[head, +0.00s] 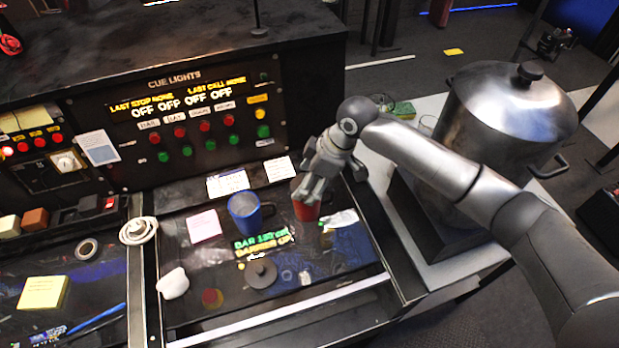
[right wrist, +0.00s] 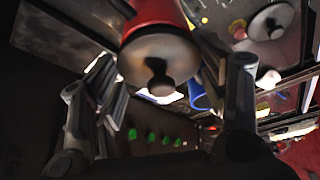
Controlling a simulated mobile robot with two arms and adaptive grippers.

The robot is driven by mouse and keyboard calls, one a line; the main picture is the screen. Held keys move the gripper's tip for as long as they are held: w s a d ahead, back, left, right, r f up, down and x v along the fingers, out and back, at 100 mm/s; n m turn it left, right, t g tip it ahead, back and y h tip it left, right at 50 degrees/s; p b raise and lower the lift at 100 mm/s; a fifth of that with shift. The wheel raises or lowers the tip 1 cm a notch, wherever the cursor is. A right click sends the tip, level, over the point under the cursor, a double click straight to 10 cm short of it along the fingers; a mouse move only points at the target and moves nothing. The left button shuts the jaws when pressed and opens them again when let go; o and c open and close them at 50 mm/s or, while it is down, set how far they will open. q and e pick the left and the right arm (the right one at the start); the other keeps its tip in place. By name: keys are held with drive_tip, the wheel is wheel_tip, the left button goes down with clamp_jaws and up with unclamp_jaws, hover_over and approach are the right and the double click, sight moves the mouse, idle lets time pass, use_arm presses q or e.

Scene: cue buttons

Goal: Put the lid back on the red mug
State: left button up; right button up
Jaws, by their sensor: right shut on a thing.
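The red mug (head: 305,207) stands at the back right of the desk panel, partly hidden by my right gripper (head: 318,187). In the right wrist view, a grey lid (right wrist: 150,55) with a round knob lies between my right fingers, right at the mouth of the red mug (right wrist: 150,13). The right gripper is shut on this lid; I cannot tell whether the lid is fully seated. A second, dark lid (head: 262,272) with a knob lies on the panel in front of the mugs; it also shows in the right wrist view (right wrist: 271,22). My left gripper is out of view.
An open blue mug (head: 245,215) stands just left of the red mug. A pink note (head: 204,225) and a white lump (head: 173,283) lie farther left. The cue light console (head: 200,120) rises behind. A large steel pot (head: 510,110) stands right, near my right arm.

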drive_tip(key=shift+f, duration=0.2)
idle(0.7)
drive_tip(key=shift+p, duration=0.6)
idle(0.5)
drive_tip(key=o, duration=1)
drive_tip(key=shift+o, duration=0.7)
wheel_tip(320, 180, up, 5)
drive_tip(key=p, duration=0.5)
drive_tip(key=shift+r+p, duration=0.3)
drive_tip(key=shift+r, duration=0.7)
